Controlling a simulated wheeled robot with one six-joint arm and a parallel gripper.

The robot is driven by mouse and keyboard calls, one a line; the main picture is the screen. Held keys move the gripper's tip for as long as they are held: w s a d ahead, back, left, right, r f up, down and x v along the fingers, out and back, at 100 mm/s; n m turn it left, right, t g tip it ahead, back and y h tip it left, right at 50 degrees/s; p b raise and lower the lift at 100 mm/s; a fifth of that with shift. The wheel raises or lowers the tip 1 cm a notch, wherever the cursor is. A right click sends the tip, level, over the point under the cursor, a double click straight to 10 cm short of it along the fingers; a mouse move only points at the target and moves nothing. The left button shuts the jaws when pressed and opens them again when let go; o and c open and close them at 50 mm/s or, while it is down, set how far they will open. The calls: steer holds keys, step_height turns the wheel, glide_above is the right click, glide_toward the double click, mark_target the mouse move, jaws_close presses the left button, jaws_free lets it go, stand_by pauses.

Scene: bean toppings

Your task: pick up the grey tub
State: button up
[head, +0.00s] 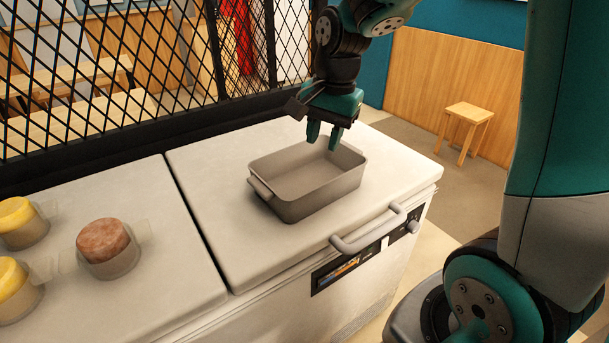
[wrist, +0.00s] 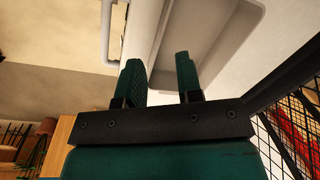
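The grey tub (head: 310,199) is an empty, open rectangular pan with a handle on each short end. It stands upright on the right-hand lid of the white chest. My gripper (head: 324,138) points down just above the tub's far right end, near the handle there. In the wrist view my gripper (wrist: 160,75) shows two green fingers apart with nothing between them. Part of the tub (wrist: 165,60) lies beyond the fingertips in that view. The head view does not clearly show whether a finger touches the rim.
The white chest (head: 215,215) has a bar handle (head: 368,230) on its front edge. Clear cups with a brown top (head: 103,240) and yellow tops (head: 14,213) stand on the left lid. A black mesh screen (head: 130,85) runs along the back. The lid around the tub is clear.

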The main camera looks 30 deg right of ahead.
steer(key=w+d+f+m+h, duration=0.1)
steer(key=w+d+f+m, duration=0.15)
steer(key=d+m, duration=0.35)
steer(key=shift+n, duration=0.3)
steer(key=shift+w+d+f+p, duration=0.1)
steer(key=shift+w+f+p, duration=0.25)
steer(key=shift+f, duration=2.3)
steer(key=shift+w+d+f+p, duration=0.15)
steer(key=shift+f+p, duration=0.45)
steer(key=shift+f, duration=2)
steer(key=shift+w+d+f+p, duration=0.1)
steer(key=shift+w+f+p, duration=0.25)
steer(key=shift+f, duration=2.3)
steer(key=shift+s, duration=0.1)
jaws_close()
